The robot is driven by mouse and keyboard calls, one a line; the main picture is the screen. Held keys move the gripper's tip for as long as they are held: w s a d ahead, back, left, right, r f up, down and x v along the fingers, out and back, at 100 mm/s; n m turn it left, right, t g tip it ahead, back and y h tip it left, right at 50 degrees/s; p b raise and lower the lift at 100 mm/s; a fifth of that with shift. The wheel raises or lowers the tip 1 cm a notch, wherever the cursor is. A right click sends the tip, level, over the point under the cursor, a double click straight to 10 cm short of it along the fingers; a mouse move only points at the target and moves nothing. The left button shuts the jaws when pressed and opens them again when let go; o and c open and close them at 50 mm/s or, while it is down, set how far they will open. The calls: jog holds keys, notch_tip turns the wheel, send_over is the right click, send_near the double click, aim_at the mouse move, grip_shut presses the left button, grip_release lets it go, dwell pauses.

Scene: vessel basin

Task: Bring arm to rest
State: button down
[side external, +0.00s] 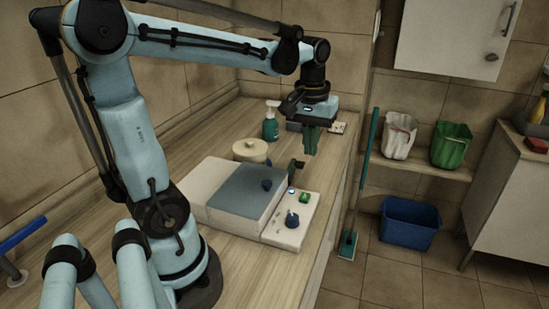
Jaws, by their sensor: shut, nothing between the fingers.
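My gripper (311,140) has green fingers and points down at the end of my light blue arm. It hangs above the far part of the wooden counter (260,275), near its right edge. The fingers are together and hold nothing. A white and grey box-like device (238,198) stands on the counter, nearer than my gripper. It has dark knobs and a green button on its right part.
A soap bottle (270,122) and a round cream-lidded pot (250,151) stand left of my gripper. A blue bin (408,224) and a green-handled floor tool (365,170) stand on the tiles. Bags (451,145) sit on a shelf. The near counter is partly clear.

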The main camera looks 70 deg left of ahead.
jog(key=s+d+f+m+t, duration=0.2)
jog(key=s+d+m+t, duration=0.1)
jog(key=d+m+t, duration=0.3)
jog(key=shift+d+f+m+t, duration=0.25)
jog(key=shift+d+m, duration=0.85)
jog(key=shift+d, duration=0.75)
